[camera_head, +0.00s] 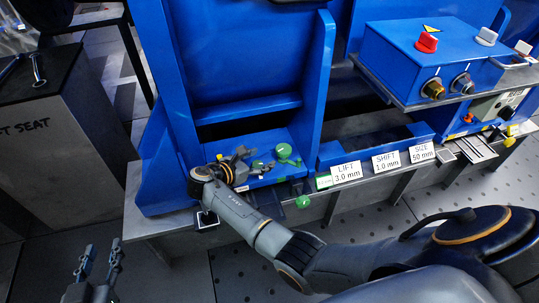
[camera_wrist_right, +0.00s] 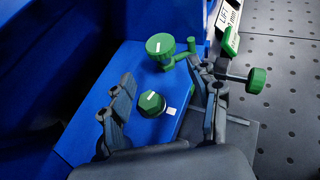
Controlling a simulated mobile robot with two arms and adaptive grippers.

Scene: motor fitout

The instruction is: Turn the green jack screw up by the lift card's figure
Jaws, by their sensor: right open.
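The lift card (camera_head: 346,172) reads "LIFT 3.0 mm"; part of it shows in the right wrist view (camera_wrist_right: 226,14). Three green knobs show in the right wrist view: a tall one (camera_wrist_right: 160,44) with a white mark, a lower one (camera_wrist_right: 152,102) with a white mark, and a side one (camera_wrist_right: 256,80) on a horizontal rod. I cannot tell which is the jack screw. My right gripper (camera_head: 243,160) is open over the blue base. Its fingers (camera_wrist_right: 162,74) stand either side of the lower knob, apart from it. My left gripper (camera_head: 100,260) is open and empty at lower left.
Shift (camera_head: 386,162) and size (camera_head: 420,152) cards stand right of the lift card. A blue control box (camera_head: 400,55) with knobs stands on a shelf at upper right. A blue upright frame (camera_head: 320,75) rises behind the base. A grey cabinet (camera_head: 50,130) stands left.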

